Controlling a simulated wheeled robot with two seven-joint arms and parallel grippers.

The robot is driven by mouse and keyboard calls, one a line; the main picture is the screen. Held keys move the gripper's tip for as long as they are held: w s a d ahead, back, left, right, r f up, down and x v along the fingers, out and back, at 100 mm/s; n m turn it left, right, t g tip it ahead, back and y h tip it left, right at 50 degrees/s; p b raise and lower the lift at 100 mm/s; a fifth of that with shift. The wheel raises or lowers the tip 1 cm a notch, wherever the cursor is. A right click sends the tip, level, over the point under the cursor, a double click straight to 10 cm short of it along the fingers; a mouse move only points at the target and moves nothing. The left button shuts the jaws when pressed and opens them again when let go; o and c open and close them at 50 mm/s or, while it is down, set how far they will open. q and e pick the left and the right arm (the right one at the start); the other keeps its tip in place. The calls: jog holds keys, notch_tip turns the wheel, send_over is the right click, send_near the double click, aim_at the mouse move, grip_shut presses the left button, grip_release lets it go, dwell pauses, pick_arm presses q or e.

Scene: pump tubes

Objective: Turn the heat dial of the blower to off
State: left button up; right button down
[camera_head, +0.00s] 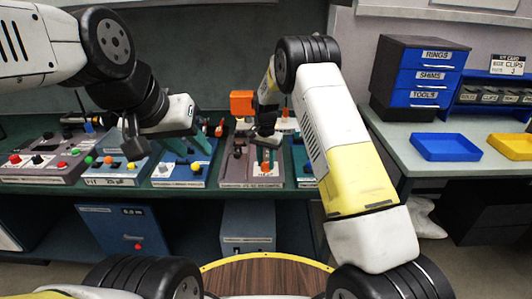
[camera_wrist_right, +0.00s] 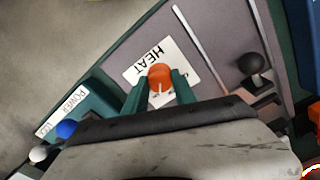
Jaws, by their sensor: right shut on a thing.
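The heat dial is an orange knob (camera_wrist_right: 160,78) on a white plate marked HEAT (camera_wrist_right: 143,63). In the right wrist view it sits between the two green fingers of my right gripper (camera_wrist_right: 160,90), which is shut on it. A white pointer mark shows on the knob. In the head view my right gripper (camera_head: 266,152) reaches down onto the grey control panel (camera_head: 237,170), and the knob there is small and partly covered. My left gripper (camera_head: 188,146) hangs over a blue panel to the left, its green fingers apart and empty.
A black ball-topped lever (camera_wrist_right: 251,64) stands beside the plate. A blue knob (camera_wrist_right: 66,129) and a POWER label (camera_wrist_right: 62,112) are on the other side. Several other control panels fill the bench to the left.

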aim_at(266, 164)
jog(key=n, duration=1.2)
jog(key=shift+n, duration=2.1)
jog(key=c, duration=1)
grip_release()
notch_tip(266, 164, up, 8)
jog(key=shift+f, duration=0.1)
